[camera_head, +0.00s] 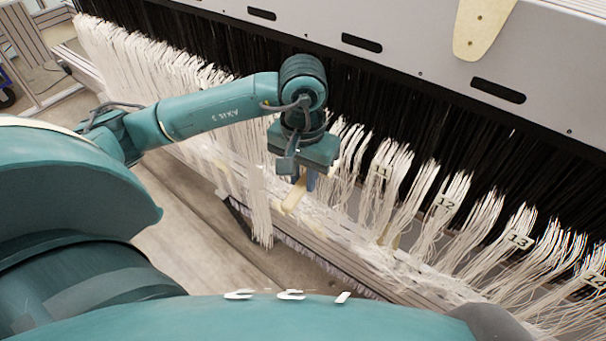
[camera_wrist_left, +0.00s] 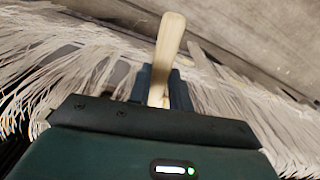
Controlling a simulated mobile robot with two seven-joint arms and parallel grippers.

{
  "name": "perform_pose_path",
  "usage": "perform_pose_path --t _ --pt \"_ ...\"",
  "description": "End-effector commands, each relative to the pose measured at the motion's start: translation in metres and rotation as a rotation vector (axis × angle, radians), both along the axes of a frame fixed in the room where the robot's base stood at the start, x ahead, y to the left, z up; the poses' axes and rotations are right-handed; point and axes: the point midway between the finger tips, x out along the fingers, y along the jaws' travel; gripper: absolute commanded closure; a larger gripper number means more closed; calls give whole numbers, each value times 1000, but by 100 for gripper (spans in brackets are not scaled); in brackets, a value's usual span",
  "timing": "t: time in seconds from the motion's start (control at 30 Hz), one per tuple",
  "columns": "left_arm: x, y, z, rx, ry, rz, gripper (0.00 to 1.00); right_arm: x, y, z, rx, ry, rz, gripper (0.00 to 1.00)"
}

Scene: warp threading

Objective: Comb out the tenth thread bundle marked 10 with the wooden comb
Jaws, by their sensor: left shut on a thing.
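My left gripper (camera_head: 309,182) points down in front of the thread row, left of the bundle marked 11 (camera_head: 382,172). It is shut on the wooden comb (camera_head: 294,196). The comb's pale handle (camera_wrist_left: 170,45) sticks out past the blue fingers in the left wrist view; its teeth are hidden. White threads (camera_head: 258,205) hang straight down just left of the gripper. Other white threads (camera_head: 350,150) show just right of it. I see no tag marked 10; my gripper and arm may cover it. My right gripper is out of view.
Bundles marked 12 (camera_head: 445,202) and 13 (camera_head: 519,241) follow to the right. Dark threads and a grey machine panel (camera_head: 400,40) with slots stand behind. A pale wooden piece (camera_head: 480,25) hangs on the panel. Bare floor (camera_head: 190,230) lies at the left front.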

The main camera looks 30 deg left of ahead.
Motion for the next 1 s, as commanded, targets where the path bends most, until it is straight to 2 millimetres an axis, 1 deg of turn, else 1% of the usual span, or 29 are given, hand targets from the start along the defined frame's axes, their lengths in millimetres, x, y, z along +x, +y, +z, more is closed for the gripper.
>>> perform_pose_path --t 1.0 --pt "2 0 0 0 -1 0 100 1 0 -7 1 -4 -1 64"
